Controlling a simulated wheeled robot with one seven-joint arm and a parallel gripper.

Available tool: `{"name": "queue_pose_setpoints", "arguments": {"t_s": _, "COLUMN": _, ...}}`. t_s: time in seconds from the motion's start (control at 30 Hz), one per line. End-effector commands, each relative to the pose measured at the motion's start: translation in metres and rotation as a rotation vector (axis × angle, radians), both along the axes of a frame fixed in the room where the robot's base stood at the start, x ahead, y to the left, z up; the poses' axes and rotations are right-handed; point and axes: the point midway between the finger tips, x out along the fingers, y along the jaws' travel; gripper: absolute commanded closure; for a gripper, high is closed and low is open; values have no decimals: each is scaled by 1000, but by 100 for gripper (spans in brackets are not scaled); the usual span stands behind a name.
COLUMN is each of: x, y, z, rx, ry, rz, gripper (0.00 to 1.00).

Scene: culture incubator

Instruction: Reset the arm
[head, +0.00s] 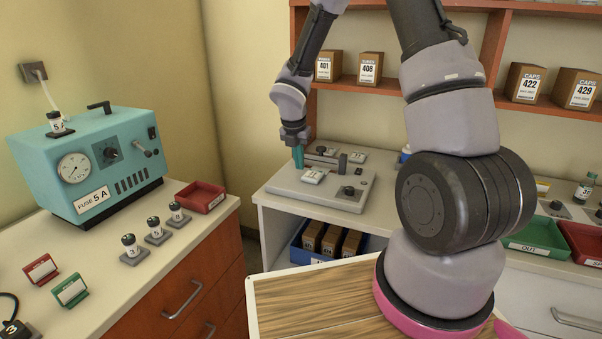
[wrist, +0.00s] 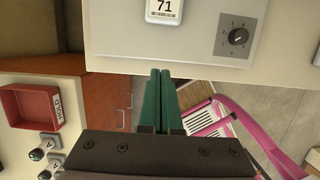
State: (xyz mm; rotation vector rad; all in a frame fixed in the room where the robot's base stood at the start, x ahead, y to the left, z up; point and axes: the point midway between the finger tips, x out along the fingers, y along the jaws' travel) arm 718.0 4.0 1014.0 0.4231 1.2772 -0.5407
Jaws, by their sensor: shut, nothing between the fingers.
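My gripper (head: 298,157) is at the far end of my raised arm in the head view, pointing down beside the grey flat device (head: 322,190) on the back counter. In the wrist view my gripper's green fingers (wrist: 159,80) lie together, shut and empty. Their tips appear at the edge of the device's pale panel (wrist: 190,30), which carries a label reading 71 and a dark dial (wrist: 237,38). I cannot tell whether the tips touch it.
A teal fuse box (head: 85,165), several small numbered vials and a red tray (head: 200,197) stand on the left counter. Boxes line the back shelves. A blue bin (head: 300,255) of brown boxes sits under the device. Green OUT (head: 535,237) and red trays stand at right.

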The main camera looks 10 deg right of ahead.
Motion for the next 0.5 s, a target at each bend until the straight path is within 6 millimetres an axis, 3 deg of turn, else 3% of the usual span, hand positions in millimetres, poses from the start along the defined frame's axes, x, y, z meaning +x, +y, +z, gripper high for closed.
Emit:
{"name": "queue_pose_setpoints", "arguments": {"t_s": 0.13, "x": -3, "y": -2, "z": 16, "rx": 5, "ry": -13, "rz": -42, "gripper": 100}}
{"name": "queue_pose_setpoints", "arguments": {"t_s": 0.23, "x": -7, "y": -12, "z": 43, "rx": 26, "ry": -54, "rz": -179, "gripper": 100}}
{"name": "queue_pose_setpoints", "arguments": {"t_s": 0.37, "x": -24, "y": -32, "z": 97, "rx": 95, "ry": -142, "rz": -504, "gripper": 100}}
{"name": "queue_pose_setpoints", "arguments": {"t_s": 0.5, "x": -54, "y": -52, "z": 155, "rx": 217, "ry": -239, "rz": -909, "gripper": 100}}
